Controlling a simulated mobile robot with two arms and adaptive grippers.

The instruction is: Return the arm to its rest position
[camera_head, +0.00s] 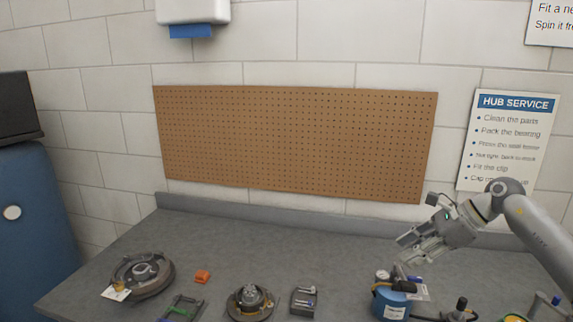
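My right arm (537,232) comes in from the right edge. Its gripper (401,251) hangs above the right part of the grey workbench (225,238), pointing left and slightly down. Its two fingers look spread, with nothing seen between them. It is above a blue container (391,303) and seems apart from it. My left arm and gripper are not in view.
A pegboard (295,140) hangs behind. The bench's back middle is clear.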

